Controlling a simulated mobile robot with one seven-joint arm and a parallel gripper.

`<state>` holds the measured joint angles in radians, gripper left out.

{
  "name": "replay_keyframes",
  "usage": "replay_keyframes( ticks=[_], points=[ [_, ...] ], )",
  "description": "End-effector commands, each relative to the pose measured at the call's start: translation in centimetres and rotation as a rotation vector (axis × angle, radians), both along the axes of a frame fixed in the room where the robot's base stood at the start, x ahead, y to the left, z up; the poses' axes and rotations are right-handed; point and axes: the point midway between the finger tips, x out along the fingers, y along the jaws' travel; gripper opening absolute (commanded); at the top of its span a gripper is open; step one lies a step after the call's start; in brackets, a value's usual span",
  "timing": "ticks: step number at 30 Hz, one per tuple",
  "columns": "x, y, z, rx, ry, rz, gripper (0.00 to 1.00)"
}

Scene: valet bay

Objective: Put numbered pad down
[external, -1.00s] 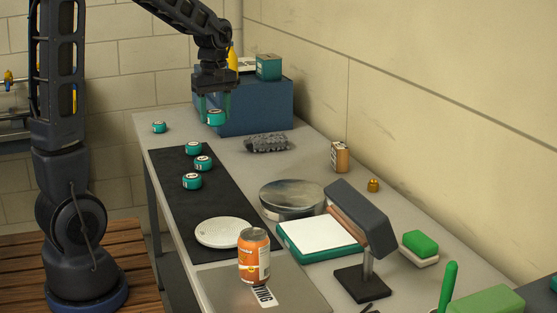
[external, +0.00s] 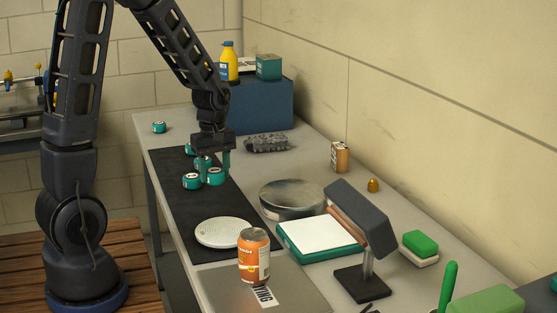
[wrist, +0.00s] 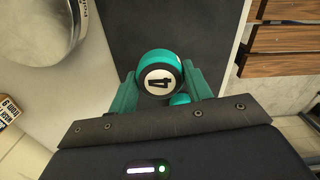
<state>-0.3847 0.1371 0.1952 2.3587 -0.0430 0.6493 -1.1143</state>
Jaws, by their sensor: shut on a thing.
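My gripper (external: 213,170) is over the black mat (external: 215,215), fingers pointing down and shut on a green round pad (external: 216,177). In the wrist view this pad (wrist: 160,75) sits between the green fingers, and its white top shows a 4. It is at or just above the mat; I cannot tell whether it touches. Another green pad (external: 191,181) stands on the mat close to its left. Another pad (external: 200,163) is partly hidden behind the fingers. In the wrist view part of a green pad (wrist: 180,100) shows beyond the held one.
A further green pad (external: 159,127) stands on the grey table at the far left. A white perforated disc (external: 225,232) lies on the near part of the mat. A round metal tin (external: 292,198) is to the right. The blue box (external: 262,105) stands behind.

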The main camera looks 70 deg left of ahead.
Motion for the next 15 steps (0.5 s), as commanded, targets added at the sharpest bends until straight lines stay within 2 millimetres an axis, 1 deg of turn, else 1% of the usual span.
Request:
replay_keyframes(
  ticks=[1,3,10,15],
  points=[
    [-0.1,0.0,-0.8,-0.001,0.003,0.001,0.28],
    [0.0,0.0,-1.5,0.000,0.002,0.001,0.28],
    [0.0,0.0,-2.6,-0.001,0.001,0.000,0.28],
    [0.0,0.0,-4.5,-0.001,0.003,0.000,0.28]
  ],
)
